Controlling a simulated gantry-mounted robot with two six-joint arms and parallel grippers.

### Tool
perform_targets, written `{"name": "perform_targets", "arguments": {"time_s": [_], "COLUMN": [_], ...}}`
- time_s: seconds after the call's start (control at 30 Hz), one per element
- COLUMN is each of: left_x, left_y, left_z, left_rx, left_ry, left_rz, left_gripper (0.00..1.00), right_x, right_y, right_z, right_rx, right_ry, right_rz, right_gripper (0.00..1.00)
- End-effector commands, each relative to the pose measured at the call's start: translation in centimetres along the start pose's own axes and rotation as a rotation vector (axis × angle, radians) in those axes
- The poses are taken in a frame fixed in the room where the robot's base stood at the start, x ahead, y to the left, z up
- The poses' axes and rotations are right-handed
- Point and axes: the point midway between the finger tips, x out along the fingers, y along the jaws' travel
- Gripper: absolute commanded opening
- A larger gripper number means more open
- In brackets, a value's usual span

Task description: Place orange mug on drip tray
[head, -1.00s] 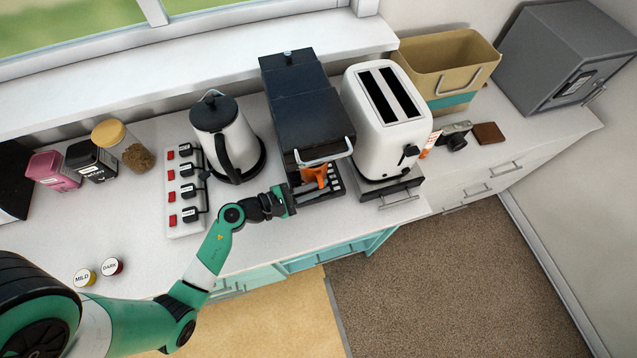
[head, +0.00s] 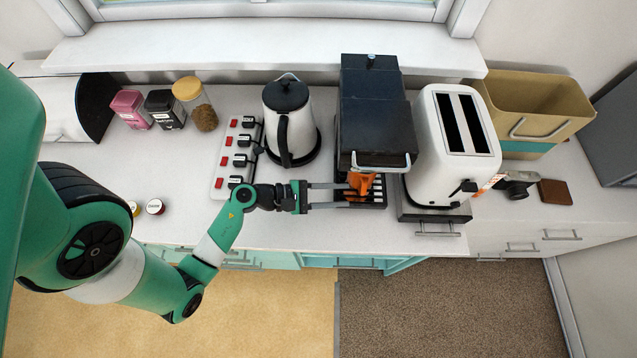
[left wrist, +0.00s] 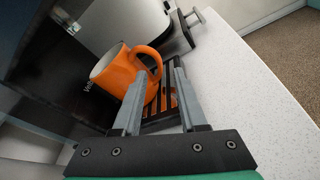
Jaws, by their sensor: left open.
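The orange mug (head: 361,184) stands on the black slatted drip tray (head: 377,199) under the front of the dark coffee machine (head: 374,115). The machine's front partly hides it in the head view. In the left wrist view the fingertips (left wrist: 160,72) lie either side of the handle; contact cannot be told. My right gripper is not in view.
A white toaster (head: 452,140) on a dark drawer base stands right of the machine. A kettle (head: 287,120) and a power strip with red switches (head: 238,158) stand to the left.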

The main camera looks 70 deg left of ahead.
Motion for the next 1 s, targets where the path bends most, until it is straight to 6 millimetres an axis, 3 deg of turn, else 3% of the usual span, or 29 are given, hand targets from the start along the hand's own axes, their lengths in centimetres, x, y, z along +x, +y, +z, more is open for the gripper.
{"name": "perform_targets", "arguments": {"time_s": [0.1, 0.33, 1.0], "left_x": [-2.6, -5.2, -5.5], "left_y": [0.1, 0.0, 0.0], "left_z": [-0.2, -0.1, 0.0], "left_rx": [-0.001, 0.000, 0.001], "left_ry": [0.005, 0.001, -0.001], "left_rz": [0.008, 0.003, -0.001], "left_gripper": [0.42, 0.42, 0.42], "right_x": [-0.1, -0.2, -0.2], "right_y": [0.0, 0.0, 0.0], "right_z": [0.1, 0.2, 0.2], "right_rx": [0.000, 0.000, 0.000], "right_ry": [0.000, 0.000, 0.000], "right_rz": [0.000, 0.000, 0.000], "right_gripper": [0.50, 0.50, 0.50]}}
